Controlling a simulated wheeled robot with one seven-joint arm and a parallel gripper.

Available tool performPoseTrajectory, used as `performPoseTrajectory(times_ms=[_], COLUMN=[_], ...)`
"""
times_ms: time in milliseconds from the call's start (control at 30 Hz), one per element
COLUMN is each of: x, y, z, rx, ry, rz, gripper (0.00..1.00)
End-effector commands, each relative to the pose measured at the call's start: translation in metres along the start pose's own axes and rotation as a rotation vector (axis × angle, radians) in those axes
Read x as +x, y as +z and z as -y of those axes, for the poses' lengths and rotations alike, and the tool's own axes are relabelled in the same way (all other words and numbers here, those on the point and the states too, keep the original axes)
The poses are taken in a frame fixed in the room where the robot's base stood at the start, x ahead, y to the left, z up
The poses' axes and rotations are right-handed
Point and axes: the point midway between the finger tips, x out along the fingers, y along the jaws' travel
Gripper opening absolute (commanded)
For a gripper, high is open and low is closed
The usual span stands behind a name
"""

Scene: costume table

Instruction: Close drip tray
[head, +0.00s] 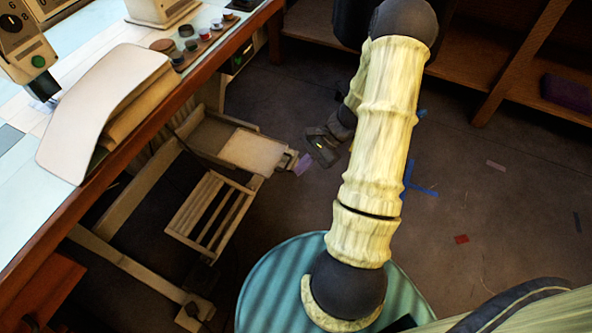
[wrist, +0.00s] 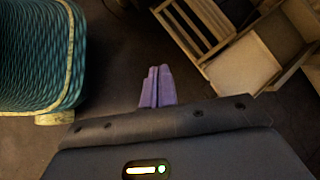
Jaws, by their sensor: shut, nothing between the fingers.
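The drip tray looks to be the pale, shallow box (head: 252,150) that sticks out from under the table, pulled out toward the floor space. It also shows at the upper right of the wrist view (wrist: 243,62). My gripper (head: 303,164) is just beyond the tray's outer end in the head view. In the wrist view, its purple fingers (wrist: 157,86) are together with nothing between them. They point toward the pale wooden frame beside the tray. I cannot tell whether they touch anything.
A slatted rack (head: 211,217) sits low beside the tray. The table (head: 60,215) stands at the left with a pale curved board (head: 105,105) and small pots on it. Shelves (head: 455,75) stand at the back. The floor (head: 480,200) at the right is mostly open.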

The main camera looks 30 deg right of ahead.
Motion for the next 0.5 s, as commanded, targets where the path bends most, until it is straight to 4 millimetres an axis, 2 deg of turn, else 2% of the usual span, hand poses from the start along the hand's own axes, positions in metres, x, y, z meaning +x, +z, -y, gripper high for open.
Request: performPoseTrajectory(times_ms=[33,200,400,500], x=[0.010,0.025,0.034,0.034], y=[-0.023,-0.082,-0.154,-0.181], z=[-0.005,-0.010,-0.023,-0.030], rx=[0.081,0.318,0.565,0.650], ry=[-0.061,-0.289,-0.591,-0.717], rz=[0.046,0.196,0.366,0.428], gripper=[0.00,0.00,0.00,0.00])
